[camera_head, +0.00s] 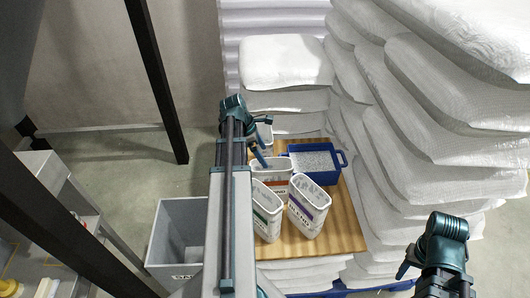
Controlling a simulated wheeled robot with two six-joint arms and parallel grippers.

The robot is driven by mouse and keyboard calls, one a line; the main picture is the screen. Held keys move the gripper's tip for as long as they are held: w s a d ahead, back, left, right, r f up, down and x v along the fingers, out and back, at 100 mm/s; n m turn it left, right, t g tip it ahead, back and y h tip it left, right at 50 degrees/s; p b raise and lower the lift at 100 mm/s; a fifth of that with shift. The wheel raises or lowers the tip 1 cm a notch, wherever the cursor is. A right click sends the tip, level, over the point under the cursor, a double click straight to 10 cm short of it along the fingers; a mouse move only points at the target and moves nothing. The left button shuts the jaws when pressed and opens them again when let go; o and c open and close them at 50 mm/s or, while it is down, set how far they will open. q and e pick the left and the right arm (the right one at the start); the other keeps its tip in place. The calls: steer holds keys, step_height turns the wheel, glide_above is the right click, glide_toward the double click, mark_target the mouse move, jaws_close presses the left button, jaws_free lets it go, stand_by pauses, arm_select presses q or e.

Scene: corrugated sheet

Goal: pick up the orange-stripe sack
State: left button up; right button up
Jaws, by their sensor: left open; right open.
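The orange-stripe sack (281,184) is a white open-topped container with a brownish-orange band. It stands on the wooden board, behind two similar sacks that cover part of its front. My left gripper (261,159) points down at the left part of its top rim. It is open; whether its fingers touch the rim, I cannot tell. My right gripper (404,272) is open and empty at the lower right, away from the sacks.
A green-stripe sack (266,213) and a purple-stripe sack (309,206) stand in front; another white sack (265,131) is behind. A blue tray of grey grains (341,165) sits at the right on the wooden board (338,236). Big white bags (430,140) rise at right. A grey bin (180,233) stands left.

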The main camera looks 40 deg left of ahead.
mark_target(291, 165)
arm_select(q)
steer(key=w+d+m+g, duration=0.1)
steer(key=d+m, duration=0.3)
steer(key=d, duration=0.4)
steer(key=w+d+f+m+g, duration=0.1)
steer(key=w+d+m, duration=0.1)
steer(key=d+m, duration=0.3)
steer(key=w+d+m+g, duration=0.1)
steer(key=d+m, duration=0.4)
steer(key=d, duration=0.6)
steer(key=shift+w+f+y, duration=0.2)
steer(key=shift+w+y, duration=0.15)
steer(key=shift+y, duration=0.05)
steer(key=s+d+m+y, duration=0.1)
steer(key=s+d+m, duration=0.2)
steer(key=d+m, duration=0.5)
steer(key=s+d+m+y, duration=0.2)
steer(key=s+d+m, duration=0.2)
steer(key=d+m, duration=0.5)
steer(key=d, duration=0.4)
steer(key=shift+s+d+m+g, duration=0.2)
steer(key=shift+d+m+g, duration=0.1)
steer(key=shift+d, duration=0.1)
steer(key=shift+f, duration=0.1)
steer(key=shift+c, duration=0.6)
